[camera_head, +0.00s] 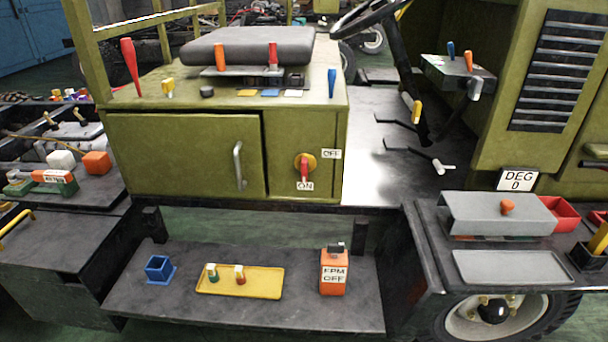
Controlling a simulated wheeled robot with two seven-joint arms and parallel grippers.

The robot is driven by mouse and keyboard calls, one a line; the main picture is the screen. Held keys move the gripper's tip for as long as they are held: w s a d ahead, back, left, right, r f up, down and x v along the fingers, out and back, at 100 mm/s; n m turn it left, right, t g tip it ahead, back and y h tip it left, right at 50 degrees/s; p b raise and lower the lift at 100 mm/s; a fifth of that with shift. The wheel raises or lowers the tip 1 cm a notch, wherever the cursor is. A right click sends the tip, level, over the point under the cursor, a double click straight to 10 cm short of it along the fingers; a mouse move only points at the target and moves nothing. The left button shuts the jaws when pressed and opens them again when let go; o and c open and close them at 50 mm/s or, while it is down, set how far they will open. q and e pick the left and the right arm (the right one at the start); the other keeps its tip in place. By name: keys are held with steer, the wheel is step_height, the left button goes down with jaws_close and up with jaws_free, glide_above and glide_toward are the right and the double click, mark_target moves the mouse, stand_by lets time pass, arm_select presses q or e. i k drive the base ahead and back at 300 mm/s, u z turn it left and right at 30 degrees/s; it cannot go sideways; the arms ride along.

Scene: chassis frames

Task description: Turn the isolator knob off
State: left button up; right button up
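The isolator knob (305,168) is a red handle on a round yellow plate, on the right front panel of the olive chassis box. Its handle points down toward the ON label (305,186). The OFF label (331,154) is to the right of the knob, slightly above its middle. Nothing covers the knob. Neither of my grippers shows in the head view.
Left of the knob is a cabinet door (180,155) with a vertical handle (238,165). Below, a dark shelf (190,315) holds a blue holder (159,269), a yellow tray (262,283) and an orange meter (333,272). Space before the knob is clear.

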mark_target(304, 162)
steer(key=u, duration=2)
steer(key=i, duration=0.95)
steer(key=z, duration=1.2)
